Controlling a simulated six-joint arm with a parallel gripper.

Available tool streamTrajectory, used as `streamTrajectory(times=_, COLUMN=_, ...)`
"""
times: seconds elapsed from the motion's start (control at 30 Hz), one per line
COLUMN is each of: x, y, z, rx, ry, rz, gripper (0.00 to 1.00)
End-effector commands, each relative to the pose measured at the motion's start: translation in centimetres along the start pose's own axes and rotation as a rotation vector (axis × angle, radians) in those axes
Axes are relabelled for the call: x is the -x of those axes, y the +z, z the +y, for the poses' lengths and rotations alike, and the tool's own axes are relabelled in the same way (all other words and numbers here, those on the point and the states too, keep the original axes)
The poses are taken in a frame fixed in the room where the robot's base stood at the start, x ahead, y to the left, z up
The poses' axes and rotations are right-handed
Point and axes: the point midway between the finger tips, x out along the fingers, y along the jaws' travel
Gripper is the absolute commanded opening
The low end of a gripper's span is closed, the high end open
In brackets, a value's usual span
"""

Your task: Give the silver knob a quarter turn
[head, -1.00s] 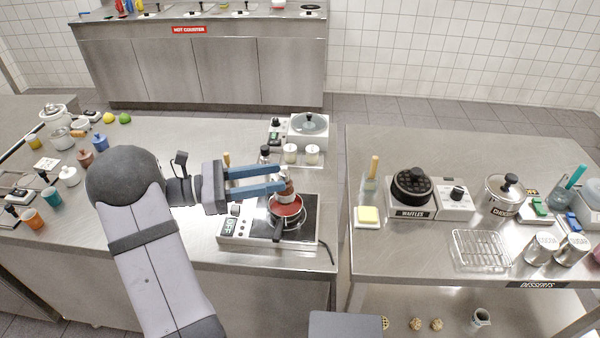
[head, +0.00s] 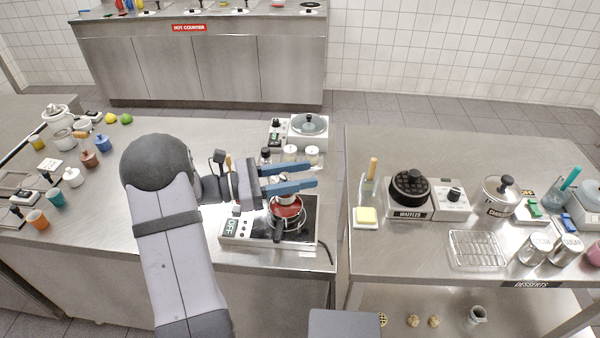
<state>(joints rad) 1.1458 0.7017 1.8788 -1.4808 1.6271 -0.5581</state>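My gripper (head: 312,176) is open, its two blue fingers apart and pointing right above the hot plate (head: 309,232). A red pan (head: 287,210) stands on the hot plate below the fingers, and they partly cover it. The hot plate has a small lit display (head: 230,228) at its left end. A small dark knob (head: 236,211) lies behind that display, close below my wrist. A control box (head: 452,205) beside the waffle maker (head: 411,188) carries a dark-looking knob (head: 455,194). I cannot tell which knob is the silver one; no clearly silver knob stands out at this size.
A machine with a round lid (head: 310,124) and two pale-topped jars (head: 312,153) stand behind the gripper. A gap separates this counter from the right-hand table (head: 400,255), which holds a pot (head: 500,199), a wire rack (head: 477,250) and canisters.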

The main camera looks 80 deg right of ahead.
Motion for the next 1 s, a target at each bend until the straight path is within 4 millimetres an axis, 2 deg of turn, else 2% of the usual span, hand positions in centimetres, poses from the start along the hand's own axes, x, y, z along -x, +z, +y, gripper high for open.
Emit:
streamTrajectory(times=0.2, x=-0.02, y=-0.04, z=-0.01, rx=0.000, ry=0.000, rz=0.000, gripper=0.38)
streamTrajectory(times=0.37, x=-0.01, y=-0.03, z=-0.01, rx=0.000, ry=0.000, rz=0.000, gripper=0.00)
streamTrajectory(times=0.77, x=0.00, y=-0.03, z=-0.14, rx=0.001, ry=-0.043, rz=-0.001, gripper=0.00)
streamTrajectory(times=1.0, x=0.02, y=-0.06, z=-0.57, rx=-0.001, ry=-0.174, rz=0.001, gripper=0.00)
